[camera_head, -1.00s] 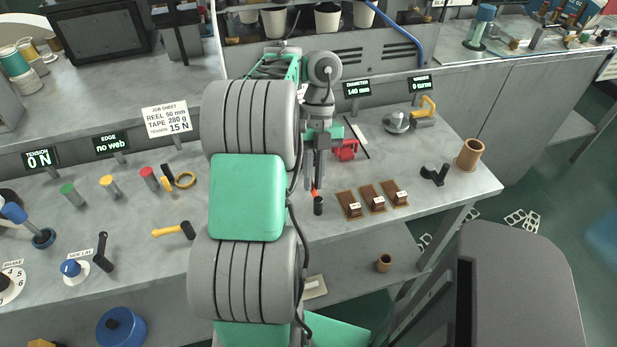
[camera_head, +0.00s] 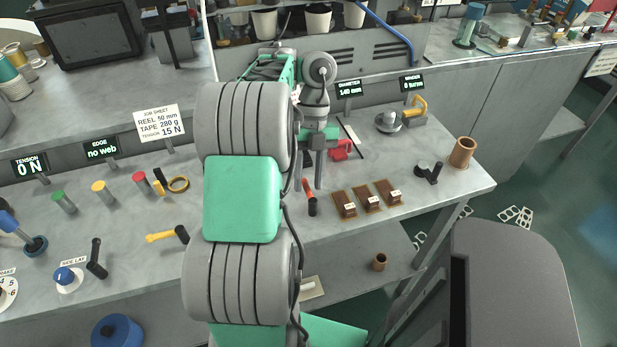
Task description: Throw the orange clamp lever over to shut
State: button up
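The orange clamp lever (camera_head: 307,187) is a short orange-red bar with a black grip (camera_head: 312,207) at its near end. It lies at the front of the bench, right of my arm. My gripper (camera_head: 309,184) points down over it with its two fingers apart. The orange bar shows between the fingers, and the black grip sticks out towards the bench's front edge. I cannot tell whether a finger touches the lever. The lever's far end and its mount are hidden behind my gripper.
A red block (camera_head: 341,150) stands just right of my gripper. Several brown blocks (camera_head: 367,199) with white labels sit to the right. A yellow lever with a black end (camera_head: 162,237) lies left of my arm. Bare bench lies between the labelled blocks and the black bracket (camera_head: 428,172).

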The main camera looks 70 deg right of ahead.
jog(key=p+v, duration=0.7)
jog(key=p, duration=0.1)
jog(key=shift+d+r, duration=0.15)
jog(key=shift+r, duration=0.2)
